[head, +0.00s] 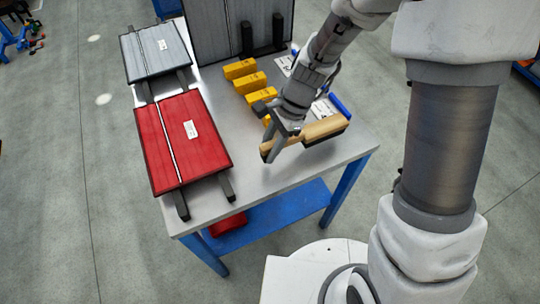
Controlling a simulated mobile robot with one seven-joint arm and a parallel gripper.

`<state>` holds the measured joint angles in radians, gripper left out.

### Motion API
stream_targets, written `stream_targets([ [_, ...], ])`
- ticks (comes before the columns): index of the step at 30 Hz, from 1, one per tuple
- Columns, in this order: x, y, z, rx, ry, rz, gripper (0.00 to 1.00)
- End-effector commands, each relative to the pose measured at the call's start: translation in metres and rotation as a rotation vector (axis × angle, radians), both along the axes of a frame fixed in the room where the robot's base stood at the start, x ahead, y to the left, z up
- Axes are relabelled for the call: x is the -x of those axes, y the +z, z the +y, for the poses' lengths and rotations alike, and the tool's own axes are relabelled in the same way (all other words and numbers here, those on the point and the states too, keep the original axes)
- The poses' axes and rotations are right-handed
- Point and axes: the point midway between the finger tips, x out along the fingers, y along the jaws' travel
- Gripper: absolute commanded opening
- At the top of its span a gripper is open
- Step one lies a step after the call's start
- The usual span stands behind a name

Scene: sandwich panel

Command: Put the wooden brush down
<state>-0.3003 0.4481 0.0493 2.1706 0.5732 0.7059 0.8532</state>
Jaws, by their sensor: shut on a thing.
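A wooden brush (322,129) with a pale wooden body and dark bristles beneath shows in the head view, over the right front part of the table. My gripper (273,143) is shut on the brush near its left end. The brush seems to be held above the table top (262,186), but the exact gap is hard to judge. My gripper and wrist hide part of the brush and some of the table behind it.
Several yellow blocks (239,69) stand in a row behind my gripper. A red panel (183,140) and a grey panel (157,52) lie on dark supports at the left. A dark upright panel (210,30) stands at the back. The front middle of the table is clear.

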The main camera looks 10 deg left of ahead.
Motion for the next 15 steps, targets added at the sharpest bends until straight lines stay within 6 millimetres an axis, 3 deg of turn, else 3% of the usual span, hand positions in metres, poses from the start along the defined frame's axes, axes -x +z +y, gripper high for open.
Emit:
stream_targets([
  [7,0.0,-0.036,-0.001,0.001,0.001,0.002,0.0],
  [15,0.0,-0.037,-0.001,0.0,0.001,0.0,0.0],
])
